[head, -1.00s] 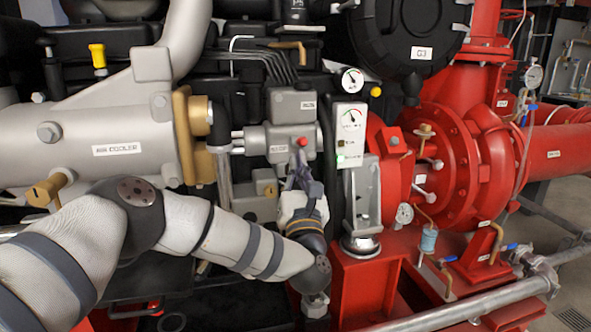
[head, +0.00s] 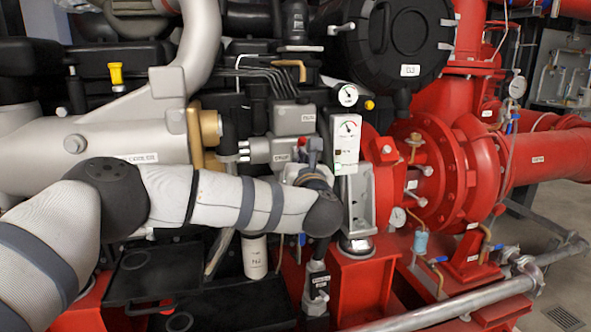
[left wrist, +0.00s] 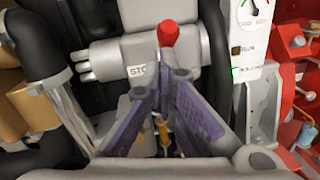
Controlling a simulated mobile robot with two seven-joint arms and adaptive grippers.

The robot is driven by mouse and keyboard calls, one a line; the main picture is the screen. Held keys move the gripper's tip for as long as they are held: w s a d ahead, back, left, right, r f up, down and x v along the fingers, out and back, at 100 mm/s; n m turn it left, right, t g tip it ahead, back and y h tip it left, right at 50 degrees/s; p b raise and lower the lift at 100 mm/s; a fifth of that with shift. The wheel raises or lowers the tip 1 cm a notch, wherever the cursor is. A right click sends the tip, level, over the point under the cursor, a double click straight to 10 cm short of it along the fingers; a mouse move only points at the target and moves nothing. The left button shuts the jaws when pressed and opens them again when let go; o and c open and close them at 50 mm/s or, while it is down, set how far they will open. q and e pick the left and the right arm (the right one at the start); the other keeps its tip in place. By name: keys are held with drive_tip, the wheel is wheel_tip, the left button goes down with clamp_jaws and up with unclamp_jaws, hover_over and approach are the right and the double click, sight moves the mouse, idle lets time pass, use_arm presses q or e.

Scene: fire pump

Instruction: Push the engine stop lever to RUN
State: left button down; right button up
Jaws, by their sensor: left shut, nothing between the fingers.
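The engine stop lever shows in the left wrist view as a short grey stem with a red knob (left wrist: 168,34). It stands in front of a grey block (left wrist: 135,70) with a partly hidden label that starts "STO". My left gripper (left wrist: 165,78) has its purple fingers shut and empty, with the tips just below the knob and close to the stem. I cannot tell whether they touch it. In the head view my left gripper (head: 311,152) is in front of the grey block (head: 270,149) and mostly hides the lever. My right gripper is not in view.
A white gauge panel (head: 346,142) stands close to the right of my left gripper; a RUN mark shows on it in the left wrist view. The red pump (head: 455,165) is farther right. The grey air cooler (head: 85,140) is behind my left arm.

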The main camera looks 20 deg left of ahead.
use_arm(q)
drive_tip(key=shift+w+r+g+p, duration=0.1)
drive_tip(key=shift+r+g+p, duration=0.35)
drive_tip(key=shift+r, duration=0.45)
drive_tip(key=shift+w+a+r, duration=0.25)
drive_tip(key=shift+w+r, duration=0.1)
drive_tip(key=shift+r, duration=0.25)
drive_tip(key=shift+w+a+r, duration=0.2)
drive_tip(key=shift+w+r, duration=0.1)
drive_tip(key=shift+r, duration=0.3)
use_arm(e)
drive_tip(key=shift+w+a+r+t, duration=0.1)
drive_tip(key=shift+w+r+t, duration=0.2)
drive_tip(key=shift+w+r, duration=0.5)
use_arm(q)
drive_tip(key=shift+r, duration=0.1)
